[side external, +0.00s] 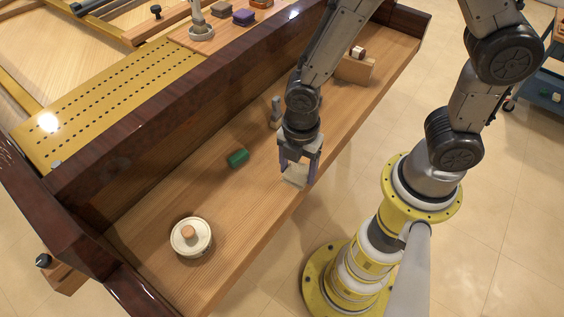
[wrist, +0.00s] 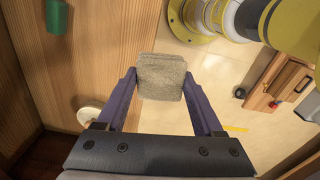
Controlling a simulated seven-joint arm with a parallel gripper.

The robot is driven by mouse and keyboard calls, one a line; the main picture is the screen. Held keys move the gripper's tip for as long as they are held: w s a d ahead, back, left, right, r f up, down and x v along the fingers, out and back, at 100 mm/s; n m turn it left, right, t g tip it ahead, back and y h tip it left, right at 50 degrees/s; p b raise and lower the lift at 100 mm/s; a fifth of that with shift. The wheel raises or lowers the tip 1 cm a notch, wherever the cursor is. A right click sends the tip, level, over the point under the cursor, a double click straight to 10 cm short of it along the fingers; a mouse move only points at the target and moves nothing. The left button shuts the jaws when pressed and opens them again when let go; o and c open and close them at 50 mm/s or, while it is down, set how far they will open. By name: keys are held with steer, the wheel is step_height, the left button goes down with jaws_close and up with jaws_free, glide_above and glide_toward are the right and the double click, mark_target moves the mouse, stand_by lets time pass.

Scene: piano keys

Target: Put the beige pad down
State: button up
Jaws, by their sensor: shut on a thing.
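The beige pad (wrist: 161,77) is a small rounded square block between the two purple fingers in the wrist view. My gripper (wrist: 160,80) is shut on it. In the side external view my gripper (side external: 298,172) points down near the front edge of the wooden shelf (side external: 225,205), with the pad (side external: 295,175) at its fingertips. In the wrist view the pad appears over the shelf's edge and the tiled floor. I cannot tell whether it touches the wood.
A green cylinder (side external: 238,158) lies on the shelf left of my gripper. A round cream lidded pot (side external: 191,237) stands further left. A small grey upright object (side external: 276,112) is behind my gripper. A wooden box (side external: 355,68) stands at the far right end. The shelf's front drops to the floor.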

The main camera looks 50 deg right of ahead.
steer(key=s+d+m, duration=0.1)
steer(key=s+d, duration=0.2)
steer(key=d, duration=0.7)
steer(key=shift+m, duration=0.3)
steer(key=w+f, duration=0.3)
steer(key=w, duration=0.1)
steer(key=w+f, duration=0.3)
steer(key=w, duration=0.2)
steer(key=w+f, duration=0.3)
steer(key=w, duration=0.2)
steer(key=shift+f, duration=1.75)
steer(key=shift+f, duration=0.15)
steer(key=o, duration=1.3)
steer(key=shift+o, duration=0.2)
